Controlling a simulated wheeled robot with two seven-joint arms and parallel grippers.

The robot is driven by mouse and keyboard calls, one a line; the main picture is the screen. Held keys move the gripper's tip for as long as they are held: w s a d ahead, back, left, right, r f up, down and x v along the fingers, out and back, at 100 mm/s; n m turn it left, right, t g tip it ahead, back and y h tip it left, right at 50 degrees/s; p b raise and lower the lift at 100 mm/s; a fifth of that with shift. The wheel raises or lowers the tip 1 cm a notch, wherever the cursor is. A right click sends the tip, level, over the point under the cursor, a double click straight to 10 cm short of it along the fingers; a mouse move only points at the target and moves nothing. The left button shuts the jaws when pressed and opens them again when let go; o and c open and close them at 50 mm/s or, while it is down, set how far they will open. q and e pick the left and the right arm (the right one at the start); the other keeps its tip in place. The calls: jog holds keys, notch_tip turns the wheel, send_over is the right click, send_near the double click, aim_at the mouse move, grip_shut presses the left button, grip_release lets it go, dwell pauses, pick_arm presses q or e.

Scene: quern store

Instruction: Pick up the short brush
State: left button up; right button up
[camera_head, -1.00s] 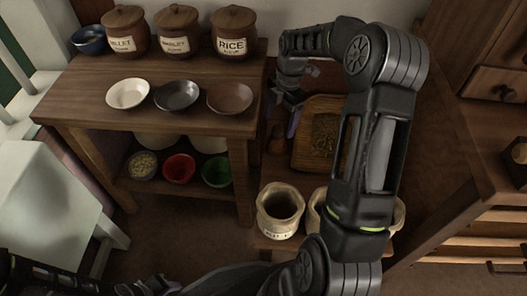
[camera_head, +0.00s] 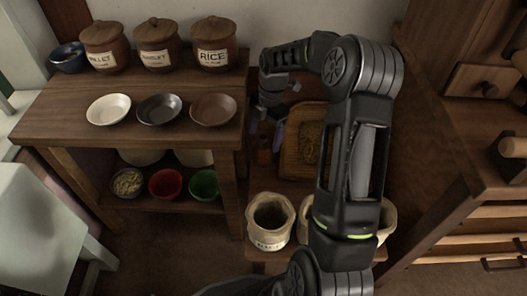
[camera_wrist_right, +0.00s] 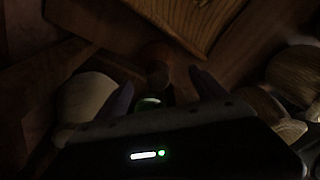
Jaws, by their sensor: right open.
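A small upright reddish-brown object (camera_head: 264,156), possibly the short brush, stands on the low shelf left of a wooden tray. It is small and dark, so I cannot tell its shape well. My right gripper (camera_head: 266,133) points down just above it, with its fingers apart. In the right wrist view the brown object (camera_wrist_right: 158,65) shows dimly between and beyond the open fingers (camera_wrist_right: 160,82). I cannot tell whether they touch it; nothing looks gripped. My left gripper is not in view.
The wooden tray (camera_head: 290,160) lies close right of the gripper. Cloth sacks (camera_head: 270,222) stand in front. The table (camera_head: 60,112) with bowls and labelled jars (camera_head: 213,45) is close on the left. A drawer cabinet (camera_head: 470,140) stands right.

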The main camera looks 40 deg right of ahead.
aim_at(263, 147)
jog(key=f+b, duration=0.2)
jog(key=f, duration=0.2)
jog(key=shift+w+a+f+b, duration=0.1)
jog(key=shift+a+f+b, duration=0.2)
jog(key=shift+b, duration=0.1)
jog(key=shift+f, duration=0.3)
jog(key=shift+c, duration=0.2)
jog(key=shift+a, duration=0.1)
jog(key=c, duration=1.5)
jog(key=shift+o, duration=0.2)
jog(key=shift+r, duration=0.1)
